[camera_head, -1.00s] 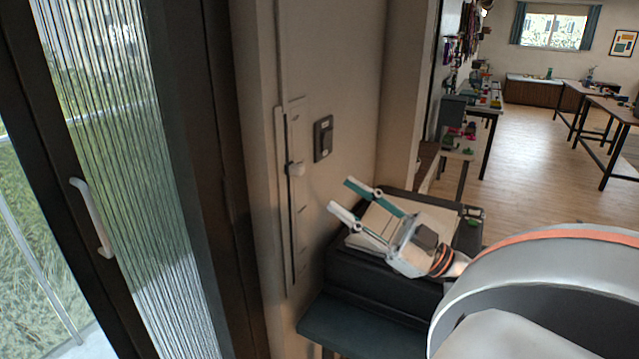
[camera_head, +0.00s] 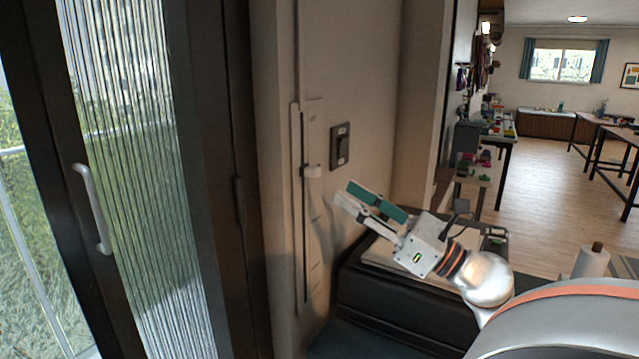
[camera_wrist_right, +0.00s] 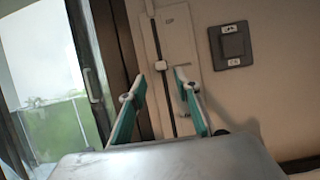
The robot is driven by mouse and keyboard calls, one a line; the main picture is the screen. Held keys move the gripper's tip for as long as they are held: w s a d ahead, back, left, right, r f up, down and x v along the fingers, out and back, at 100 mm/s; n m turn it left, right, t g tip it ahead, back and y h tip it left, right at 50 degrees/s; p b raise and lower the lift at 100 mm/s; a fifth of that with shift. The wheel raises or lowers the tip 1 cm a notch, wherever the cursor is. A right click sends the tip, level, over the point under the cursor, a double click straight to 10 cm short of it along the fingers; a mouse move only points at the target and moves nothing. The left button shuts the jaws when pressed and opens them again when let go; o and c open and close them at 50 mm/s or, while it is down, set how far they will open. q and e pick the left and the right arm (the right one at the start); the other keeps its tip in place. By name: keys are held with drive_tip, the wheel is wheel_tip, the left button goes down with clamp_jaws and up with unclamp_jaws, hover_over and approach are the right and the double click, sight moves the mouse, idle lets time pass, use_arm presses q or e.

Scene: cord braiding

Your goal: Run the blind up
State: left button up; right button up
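A tall narrow slider plate (camera_head: 314,235) is fixed to the wall beside the door frame. The right wrist view shows the knob (camera_wrist_right: 160,66) just beyond the gap between my fingertips. My right gripper (camera_head: 345,194) is right of and a little below the knob in the head view. In the right wrist view its two teal-padded fingers (camera_wrist_right: 159,75) are apart and empty, not touching the knob. A ribbed translucent panel (camera_head: 130,150) covers the door glass; I cannot tell if it is the blind. My left gripper is out of view.
A dark wall switch (camera_head: 340,147) is right of the slider plate. A black cabinet (camera_head: 385,305) stands below my right gripper. The door has a white handle (camera_head: 92,208). Open wooden floor (camera_head: 535,195) and worktables lie at the right.

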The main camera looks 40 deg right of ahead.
sight(319, 174)
drive_tip(key=p+x, duration=0.2)
drive_tip(key=x, duration=0.4)
drive_tip(key=shift+w+r+p, duration=0.2)
drive_tip(key=shift+p, duration=0.1)
drive_tip(key=shift+w+a+r, duration=0.1)
drive_tip(key=shift+w+a, duration=0.1)
drive_tip(key=shift+w, duration=0.45)
clamp_jaws()
